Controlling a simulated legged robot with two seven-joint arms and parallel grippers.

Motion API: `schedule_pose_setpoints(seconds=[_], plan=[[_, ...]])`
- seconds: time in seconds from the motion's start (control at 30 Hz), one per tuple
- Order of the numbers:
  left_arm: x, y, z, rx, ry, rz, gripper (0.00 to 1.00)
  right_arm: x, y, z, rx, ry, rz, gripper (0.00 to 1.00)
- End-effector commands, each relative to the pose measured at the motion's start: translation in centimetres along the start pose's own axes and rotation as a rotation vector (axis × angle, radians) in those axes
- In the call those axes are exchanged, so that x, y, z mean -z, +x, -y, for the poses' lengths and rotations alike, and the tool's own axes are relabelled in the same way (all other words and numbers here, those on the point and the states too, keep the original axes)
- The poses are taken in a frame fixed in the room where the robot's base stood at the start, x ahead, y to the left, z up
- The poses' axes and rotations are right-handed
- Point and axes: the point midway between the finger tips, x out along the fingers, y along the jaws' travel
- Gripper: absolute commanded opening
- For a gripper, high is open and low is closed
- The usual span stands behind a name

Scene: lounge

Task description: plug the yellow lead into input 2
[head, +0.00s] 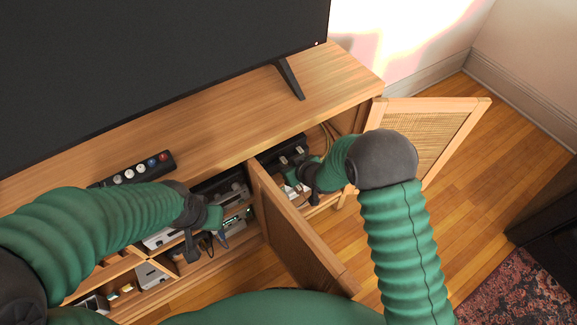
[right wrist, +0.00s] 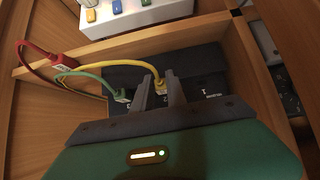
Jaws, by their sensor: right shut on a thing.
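In the right wrist view the yellow lead (right wrist: 127,70) arches from the left to its plug (right wrist: 162,87) between the fingers of my right gripper (right wrist: 162,92). The gripper is shut on that plug, just over a dark box (right wrist: 207,86) with small white markings. The fingers hide the plug's tip, so I cannot tell whether it is in a socket. Which marking is input 2 is too small to read. In the head view my right gripper (head: 298,181) reaches into the cabinet's right compartment. My left gripper (head: 207,238) is at the middle compartment, its fingers apart, with nothing seen between them.
A green lead (right wrist: 92,76) ends at the dark box left of the yellow plug. A red lead (right wrist: 38,52) lies farther left. A white box (right wrist: 140,14) with coloured blocks stands behind a wooden rail. Open cabinet doors (head: 300,232) and (head: 440,135) flank my right arm.

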Motion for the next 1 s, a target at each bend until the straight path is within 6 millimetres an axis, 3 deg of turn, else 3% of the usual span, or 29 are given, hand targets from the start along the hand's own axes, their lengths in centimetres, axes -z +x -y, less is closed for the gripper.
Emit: schedule_pose_setpoints(seconds=[0.23,0.27,0.43,0.77,0.87,1.0], plan=[[0.0,0.0,0.0,0.000,0.000,0.000,0.00,0.4,0.4,0.0,0.000,0.000,-0.001,0.00],[0.0,0.0,0.0,0.000,0.000,0.000,0.00,0.4,0.4,0.0,0.000,0.000,-0.001,0.20],[0.0,0.0,0.0,0.000,0.000,0.000,0.00,0.3,0.4,0.0,0.000,0.000,0.000,0.42],[0.1,-0.3,0.0,0.000,0.000,0.000,0.00,0.5,-0.3,0.0,0.000,0.001,0.000,0.43],[0.2,-1.1,0.0,0.000,0.000,0.000,0.00,0.7,-2.2,0.0,0.000,0.000,0.000,0.43],[0.6,-2.4,0.0,0.000,0.000,0.000,0.00,0.8,-6.2,-0.1,-0.001,0.001,-0.001,0.43]])
